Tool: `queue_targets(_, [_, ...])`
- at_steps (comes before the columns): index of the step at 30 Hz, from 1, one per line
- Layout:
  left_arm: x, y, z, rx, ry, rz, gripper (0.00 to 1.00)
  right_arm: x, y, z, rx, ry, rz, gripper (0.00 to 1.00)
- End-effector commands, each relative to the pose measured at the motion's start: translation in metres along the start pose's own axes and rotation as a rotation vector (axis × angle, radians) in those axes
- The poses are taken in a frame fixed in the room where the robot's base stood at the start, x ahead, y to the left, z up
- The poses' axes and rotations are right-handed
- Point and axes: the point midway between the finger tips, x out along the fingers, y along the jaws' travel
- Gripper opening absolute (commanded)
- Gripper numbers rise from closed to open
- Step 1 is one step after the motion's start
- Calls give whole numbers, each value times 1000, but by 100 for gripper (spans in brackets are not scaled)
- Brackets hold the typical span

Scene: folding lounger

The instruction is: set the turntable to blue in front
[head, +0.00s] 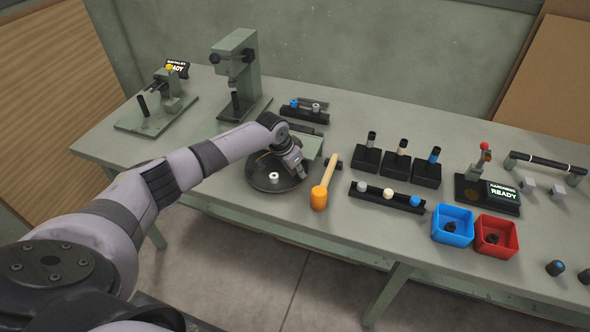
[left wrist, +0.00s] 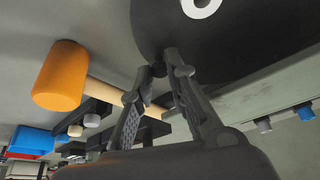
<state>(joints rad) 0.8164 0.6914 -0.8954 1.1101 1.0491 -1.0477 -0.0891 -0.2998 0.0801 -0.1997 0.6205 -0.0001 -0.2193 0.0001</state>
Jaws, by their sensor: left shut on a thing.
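The turntable (head: 255,184) is a round black disc on the bench, left of the mallet. A white ring-shaped piece (head: 274,176) stands on its front part; the same white piece shows at the top of the left wrist view (left wrist: 201,5). I see no blue mark on the disc; my arm and gripper hide its back and right parts. My left gripper (head: 299,172) reaches down over the disc's right side. In the left wrist view its fingers (left wrist: 160,66) are closed on a small dark part at the turntable's rim.
An orange-headed mallet (head: 319,197) lies close to the right of the turntable. A black rack (head: 387,197), a blue bin (head: 453,224) and a red bin (head: 496,235) stand farther right. A green press (head: 236,65) stands behind. The bench's front edge is near.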

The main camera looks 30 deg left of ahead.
Motion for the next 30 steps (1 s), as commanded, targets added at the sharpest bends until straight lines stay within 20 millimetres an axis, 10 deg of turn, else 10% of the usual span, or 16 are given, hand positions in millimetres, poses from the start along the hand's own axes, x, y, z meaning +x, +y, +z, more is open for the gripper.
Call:
queue_targets(11, [0,-1,0,1,0,0,36,0,-2,4,0,-7,-2,40])
queue_targets(23, [-6,0,0,2,2,1,36,0,1,-1,-1,1,1,40])
queue_targets(30, [-49,-1,0,3,3,-1,36,0,0,0,0,-1,0,40])
